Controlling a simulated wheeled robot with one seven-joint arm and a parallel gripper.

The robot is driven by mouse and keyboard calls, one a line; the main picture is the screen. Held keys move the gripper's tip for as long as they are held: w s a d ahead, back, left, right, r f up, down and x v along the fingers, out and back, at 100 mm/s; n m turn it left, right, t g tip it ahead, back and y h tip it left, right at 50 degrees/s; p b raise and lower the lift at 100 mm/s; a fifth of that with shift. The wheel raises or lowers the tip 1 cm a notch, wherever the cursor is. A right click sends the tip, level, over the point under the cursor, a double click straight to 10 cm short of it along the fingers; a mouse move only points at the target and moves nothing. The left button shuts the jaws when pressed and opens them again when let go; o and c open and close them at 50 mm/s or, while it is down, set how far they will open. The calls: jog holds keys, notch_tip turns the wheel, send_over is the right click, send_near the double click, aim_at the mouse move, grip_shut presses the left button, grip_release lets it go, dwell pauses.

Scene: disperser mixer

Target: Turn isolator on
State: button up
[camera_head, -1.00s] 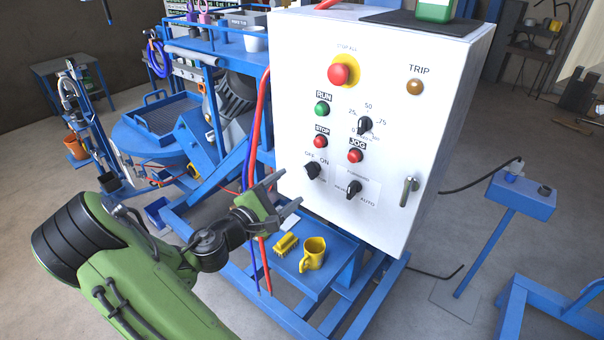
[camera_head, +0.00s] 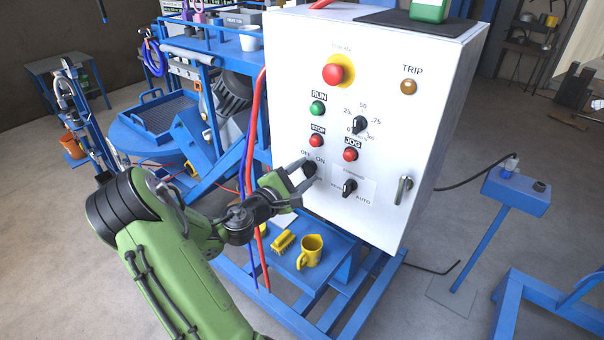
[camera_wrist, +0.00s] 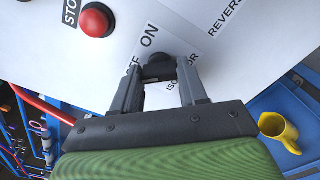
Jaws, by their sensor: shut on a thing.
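The isolator switch (camera_head: 309,170) is a black rotary knob at the lower left of the white control panel (camera_head: 430,130), under the OFF and ON labels. In the wrist view the black isolator knob (camera_wrist: 160,68) sits between the fingertips, beside the words ON and ISOLATOR. My gripper (camera_head: 304,172) is at the panel face with its two grey fingers around the knob, shut on it; it also shows in the wrist view (camera_wrist: 160,78). The fingers hide part of the knob, and I cannot tell which label it points to.
A red STOP button (camera_head: 316,141) is just above the isolator, and a black AUTO selector (camera_head: 349,188) is to its right. Red and blue hoses (camera_head: 251,150) hang left of the panel. A yellow mug (camera_head: 310,252) and yellow brush (camera_head: 284,241) lie on the shelf below.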

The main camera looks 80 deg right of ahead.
jog(key=shift+f+m+b, duration=0.1)
jog(key=shift+m+b, duration=0.2)
jog(key=shift+c, duration=0.2)
jog(key=m+b, duration=0.3)
jog(key=shift+f, duration=0.1)
jog(key=m+b, duration=0.3)
jog(key=m, duration=0.1)
jog(key=shift+b, duration=0.4)
jog(key=m+b, duration=0.8)
jog(key=shift+m, duration=0.3)
jog(key=o, duration=1.1)
jog(key=shift+c, duration=0.2)
